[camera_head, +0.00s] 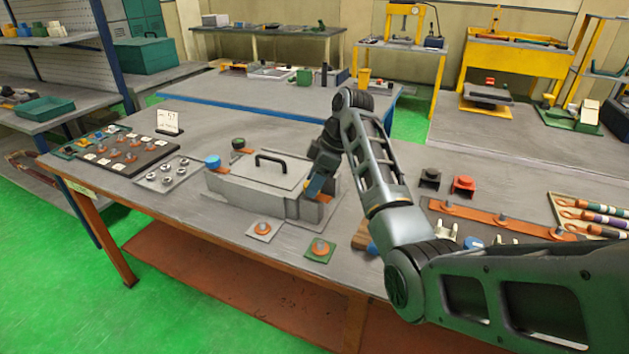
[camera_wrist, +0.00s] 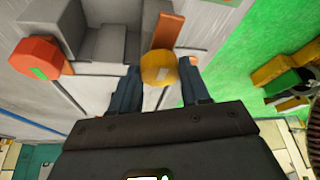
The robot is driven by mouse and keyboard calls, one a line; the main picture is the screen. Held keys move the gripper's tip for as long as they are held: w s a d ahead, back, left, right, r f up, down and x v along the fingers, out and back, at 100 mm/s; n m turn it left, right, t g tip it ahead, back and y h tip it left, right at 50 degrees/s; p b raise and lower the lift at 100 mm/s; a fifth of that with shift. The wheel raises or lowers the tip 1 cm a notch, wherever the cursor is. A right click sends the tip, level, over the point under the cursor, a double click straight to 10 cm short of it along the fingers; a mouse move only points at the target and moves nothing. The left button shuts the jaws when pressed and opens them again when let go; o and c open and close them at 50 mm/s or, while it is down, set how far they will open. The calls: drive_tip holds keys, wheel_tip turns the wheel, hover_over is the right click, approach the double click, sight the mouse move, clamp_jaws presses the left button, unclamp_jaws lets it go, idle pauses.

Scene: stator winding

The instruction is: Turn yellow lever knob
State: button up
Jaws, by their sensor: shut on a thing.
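The yellow lever knob (camera_wrist: 157,68) shows in the wrist view as a round yellow cap between my two dark fingers. An orange-brown lever strip (camera_wrist: 167,30) runs up from it along the grey box (camera_wrist: 112,12). My gripper (camera_wrist: 161,74) is shut on the knob. In the head view, my gripper (camera_head: 318,186) is at the right end of the grey lidded box (camera_head: 245,190), and it hides the knob there. A short orange piece (camera_head: 323,198) shows just below the gripper.
The box has a black handle (camera_head: 284,163), a blue knob (camera_head: 213,161) and a green knob (camera_head: 238,143). An orange-red knob (camera_wrist: 38,57) is left of my fingers in the wrist view. Small plates with orange parts (camera_head: 320,247) lie in front. Black and red blocks (camera_head: 463,184) stand right.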

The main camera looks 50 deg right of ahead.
drive_tip(key=shift+s+a+f, duration=0.1)
drive_tip(key=shift+s+f, duration=0.05)
drive_tip(key=shift+f, duration=0.2)
drive_tip(key=o, duration=1.1)
drive_tip(key=shift+r, duration=0.2)
drive_tip(key=shift+c, duration=0.2)
drive_tip(key=v, duration=0.7)
drive_tip(key=shift+r, duration=0.4)
